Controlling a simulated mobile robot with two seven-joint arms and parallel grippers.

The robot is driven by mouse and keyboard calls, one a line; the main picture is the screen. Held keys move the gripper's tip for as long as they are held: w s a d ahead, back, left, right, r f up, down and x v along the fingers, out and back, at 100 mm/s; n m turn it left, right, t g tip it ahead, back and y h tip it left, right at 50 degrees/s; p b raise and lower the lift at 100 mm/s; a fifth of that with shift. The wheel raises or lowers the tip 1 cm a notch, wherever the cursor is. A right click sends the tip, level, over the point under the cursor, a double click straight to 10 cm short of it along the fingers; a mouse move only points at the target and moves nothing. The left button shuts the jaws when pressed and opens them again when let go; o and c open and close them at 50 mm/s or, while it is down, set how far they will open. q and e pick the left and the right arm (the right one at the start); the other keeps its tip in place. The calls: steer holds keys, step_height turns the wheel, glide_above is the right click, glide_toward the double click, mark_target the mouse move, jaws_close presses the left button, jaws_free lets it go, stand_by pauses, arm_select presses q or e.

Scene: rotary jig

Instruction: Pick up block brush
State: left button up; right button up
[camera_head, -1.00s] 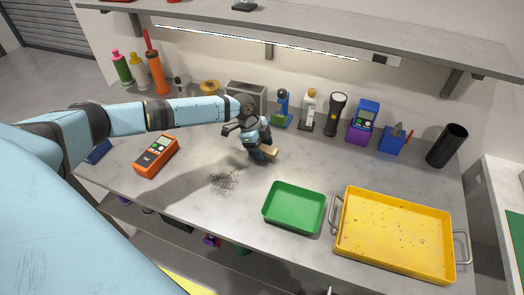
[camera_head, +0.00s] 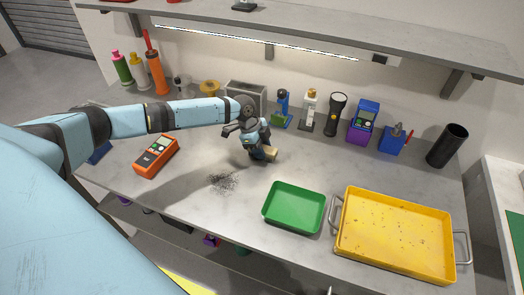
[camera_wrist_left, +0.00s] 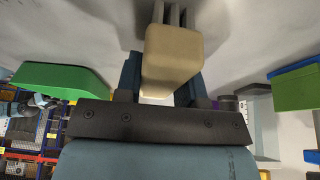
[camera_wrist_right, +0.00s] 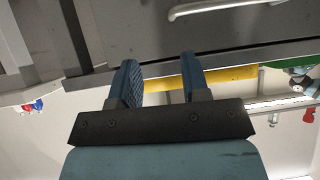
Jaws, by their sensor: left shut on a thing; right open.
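The block brush (camera_head: 270,154) has a pale tan block body, and only its end shows past my gripper in the head view. In the left wrist view the tan block (camera_wrist_left: 172,58) sits between the blue fingers, with grey bristle tufts beyond it. My left gripper (camera_head: 258,152) is shut on it, low over the bench and behind the pile of dark shavings (camera_head: 222,182). Whether the brush touches the bench is hard to tell. My right gripper (camera_wrist_right: 157,82) shows only in its own wrist view, open and empty, facing a grey drawer-like front.
A green tray (camera_head: 294,207) and a yellow tray (camera_head: 394,236) with handles stand at the right. An orange meter (camera_head: 156,157) lies at the left. Bottles, a flashlight (camera_head: 335,114) and other tools line the back under a shelf.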

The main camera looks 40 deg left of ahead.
arm_select(q)
step_height(320, 180, up, 21)
steer(key=shift+f+b, duration=0.2)
steer(key=shift+b, duration=0.2)
steer(key=o, duration=0.3)
steer(key=shift+c, duration=0.9)
